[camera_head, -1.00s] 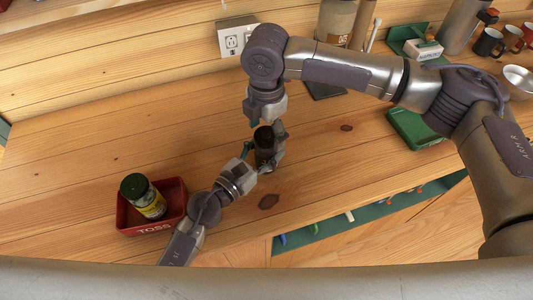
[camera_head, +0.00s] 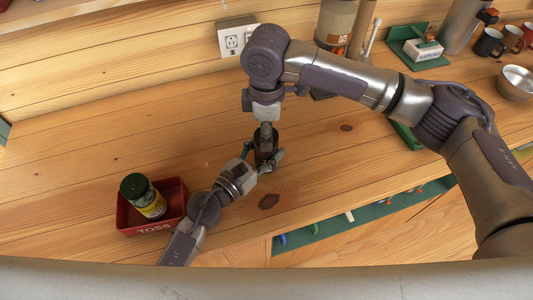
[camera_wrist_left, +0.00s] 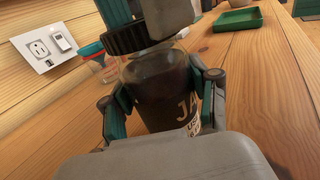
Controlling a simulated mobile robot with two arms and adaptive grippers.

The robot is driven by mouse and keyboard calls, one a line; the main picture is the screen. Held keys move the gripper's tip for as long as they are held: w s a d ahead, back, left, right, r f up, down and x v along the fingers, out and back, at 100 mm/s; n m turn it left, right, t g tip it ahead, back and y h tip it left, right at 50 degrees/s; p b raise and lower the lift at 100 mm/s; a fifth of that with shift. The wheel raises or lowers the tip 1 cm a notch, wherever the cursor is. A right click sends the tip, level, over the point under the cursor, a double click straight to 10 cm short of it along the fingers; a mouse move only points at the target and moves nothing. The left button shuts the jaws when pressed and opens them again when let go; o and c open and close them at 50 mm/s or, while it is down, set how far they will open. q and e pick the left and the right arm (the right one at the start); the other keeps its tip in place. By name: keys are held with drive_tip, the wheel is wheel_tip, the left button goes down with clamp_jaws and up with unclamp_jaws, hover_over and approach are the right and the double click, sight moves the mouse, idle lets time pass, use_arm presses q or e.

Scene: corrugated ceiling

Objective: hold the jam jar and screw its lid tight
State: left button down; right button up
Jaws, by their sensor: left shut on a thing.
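The jam jar (camera_head: 266,158) is dark with pale lettering and stands upright on the wooden counter. It fills the middle of the left wrist view (camera_wrist_left: 160,90). My left gripper (camera_head: 264,168) is shut around its body, one finger on each side. My right gripper (camera_head: 266,132) points straight down at the lid from above. In the left wrist view its fingers cover part of the lid, and I cannot tell whether they press on it.
A red bin (camera_head: 126,221) marked TOSS holds a jar with a dark green lid (camera_head: 134,185), left of my left arm. A wall outlet (camera_head: 236,38) is behind. Mugs (camera_head: 489,43), a metal bowl (camera_head: 516,82) and a green tray (camera_wrist_left: 237,20) are to the right.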

drive_tip(key=m, duration=0.4)
drive_tip(key=shift+f+m, duration=0.1)
drive_tip(key=shift+m, duration=0.3)
drive_tip(key=m, duration=0.4)
drive_tip(key=shift+m, duration=0.4)
drive_tip(key=o, duration=1.4)
wheel_tip(320, 180, up, 12)
use_arm(q)
drive_tip(key=shift+c, duration=1.1)
unclamp_jaws()
